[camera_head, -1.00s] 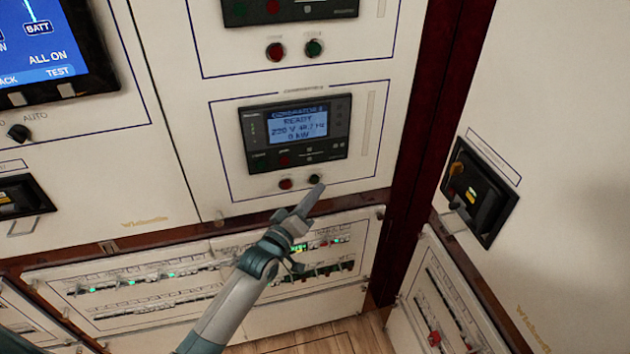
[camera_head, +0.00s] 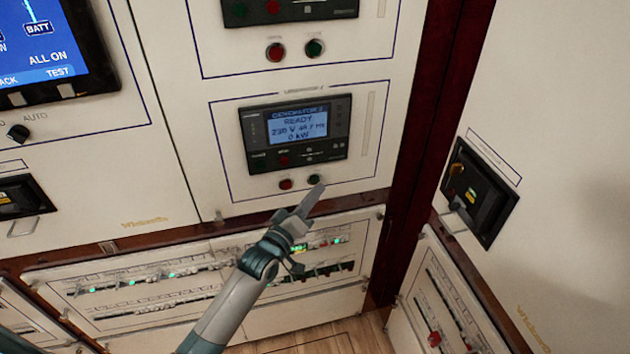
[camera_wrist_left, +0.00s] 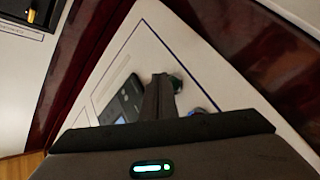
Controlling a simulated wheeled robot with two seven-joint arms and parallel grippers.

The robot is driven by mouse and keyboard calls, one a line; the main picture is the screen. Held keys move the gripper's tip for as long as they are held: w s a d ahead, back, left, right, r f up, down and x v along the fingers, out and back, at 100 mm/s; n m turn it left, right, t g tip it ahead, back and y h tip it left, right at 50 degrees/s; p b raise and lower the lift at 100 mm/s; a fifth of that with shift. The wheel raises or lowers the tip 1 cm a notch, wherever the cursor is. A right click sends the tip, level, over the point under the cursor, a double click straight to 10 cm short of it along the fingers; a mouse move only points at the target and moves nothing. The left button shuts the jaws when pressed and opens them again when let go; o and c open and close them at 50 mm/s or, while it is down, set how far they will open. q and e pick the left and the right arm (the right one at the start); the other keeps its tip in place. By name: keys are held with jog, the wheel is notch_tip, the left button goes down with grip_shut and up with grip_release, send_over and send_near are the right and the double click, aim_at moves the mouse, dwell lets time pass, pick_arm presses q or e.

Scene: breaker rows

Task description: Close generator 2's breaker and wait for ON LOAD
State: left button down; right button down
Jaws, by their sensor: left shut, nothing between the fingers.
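The generator 2 panel (camera_head: 296,134) is in the middle of the head view. Its blue screen (camera_head: 298,126) reads READY, with a voltage line and 0 kW. Below it sit a red button (camera_head: 286,184) and a dark green button (camera_head: 314,179). My left gripper (camera_head: 317,190) is shut and empty, its tip just below and right of the green button; I cannot tell whether they touch. In the left wrist view, the shut fingers (camera_wrist_left: 160,95) point at the panel (camera_wrist_left: 121,102), with the green button (camera_wrist_left: 176,83) beside the tips. My right gripper is not in view.
Another generator panel with red (camera_head: 275,52) and green (camera_head: 314,47) buttons is above. Rows of breakers (camera_head: 150,285) with green lights lie below. A black breaker handle unit (camera_head: 480,192) is on the right wall. A lit display (camera_head: 45,45) is at upper left.

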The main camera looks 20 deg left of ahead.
pick_arm(q)
jog(key=shift+w+a, duration=0.45)
jog(key=shift+w, duration=0.25)
dwell(1.6)
jog(key=shift+s, duration=0.1)
dwell(0.4)
jog(key=shift+s+d+p, duration=0.4)
jog(key=shift+s+d, duration=0.05)
jog(key=shift+s, duration=0.15)
jog(key=shift+s, duration=0.1)
jog(key=s+d+p, duration=0.1)
jog(key=s, duration=0.1)
jog(key=s+d+p, duration=0.1)
jog(key=s, duration=0.1)
jog(key=shift+d, duration=0.4)
dwell(0.8)
